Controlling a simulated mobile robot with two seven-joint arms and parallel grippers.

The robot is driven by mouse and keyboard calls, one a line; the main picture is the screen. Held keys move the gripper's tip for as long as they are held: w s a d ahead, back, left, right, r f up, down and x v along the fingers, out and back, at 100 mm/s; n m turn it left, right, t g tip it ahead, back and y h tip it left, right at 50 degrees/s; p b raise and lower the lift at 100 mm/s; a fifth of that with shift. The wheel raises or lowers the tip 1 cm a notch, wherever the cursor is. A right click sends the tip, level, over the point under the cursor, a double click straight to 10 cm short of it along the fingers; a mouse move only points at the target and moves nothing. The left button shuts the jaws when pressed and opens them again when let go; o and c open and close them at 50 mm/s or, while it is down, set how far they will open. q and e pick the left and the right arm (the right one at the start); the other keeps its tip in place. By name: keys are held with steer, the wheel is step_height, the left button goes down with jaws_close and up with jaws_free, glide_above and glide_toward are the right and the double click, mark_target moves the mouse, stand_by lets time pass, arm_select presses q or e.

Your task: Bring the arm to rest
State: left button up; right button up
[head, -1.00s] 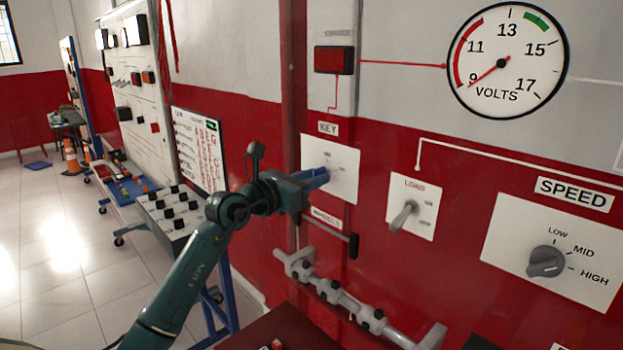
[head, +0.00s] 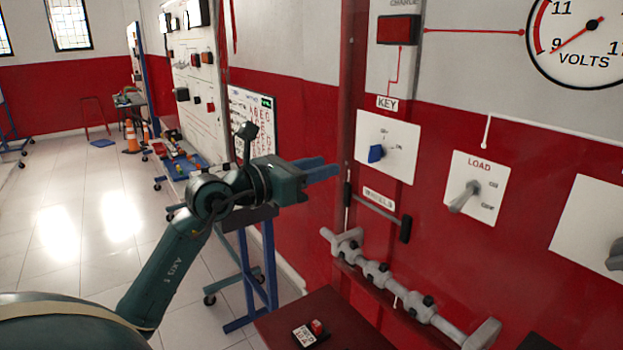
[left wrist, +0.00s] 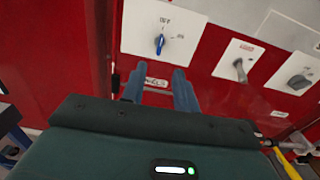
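My left gripper (head: 322,170) is held out in front of the red panel, to the left of the white KEY plate and clear of it. In the left wrist view its two blue fingers (left wrist: 158,84) stand apart with nothing between them, so it is open and empty. The blue key knob (head: 376,153) sits on the KEY plate (head: 402,140), untouched; it also shows in the left wrist view (left wrist: 160,44), beyond the fingertips. My right gripper is in neither view.
A grey LOAD switch (head: 465,196) is to the right of the key. Below, a grey pipe-like rail (head: 400,292) juts from the panel above a dark red ledge (head: 285,325). A blue-legged stand (head: 250,275) is behind my arm. The tiled floor (head: 70,240) at left is open.

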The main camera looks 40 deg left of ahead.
arm_select(q)
steer(key=shift+s+a, duration=0.25)
steer(key=shift+s, duration=0.45)
steer(key=s+d+f+n+h, duration=0.2)
steer(key=d+f+n+h, duration=0.3)
steer(key=d+f+n, duration=0.45)
steer(key=s+d+f+n+g+y, duration=0.15)
steer(key=s+f+n+y, duration=0.25)
steer(key=f+n, duration=0.7)
steer(key=s+d+f+n+t+y, duration=0.1)
steer(key=s+d+f+n+y, duration=0.3)
steer(key=f+n, duration=0.65)
steer(key=s+d+f+n+g, duration=0.2)
steer(key=s+f+n+g, duration=0.1)
steer(key=f, duration=0.3)
steer(key=s+d+f+n+g, duration=0.2)
steer(key=s+d+f+g, duration=0.1)
steer(key=s+f, duration=0.3)
steer(key=shift+n, duration=0.4)
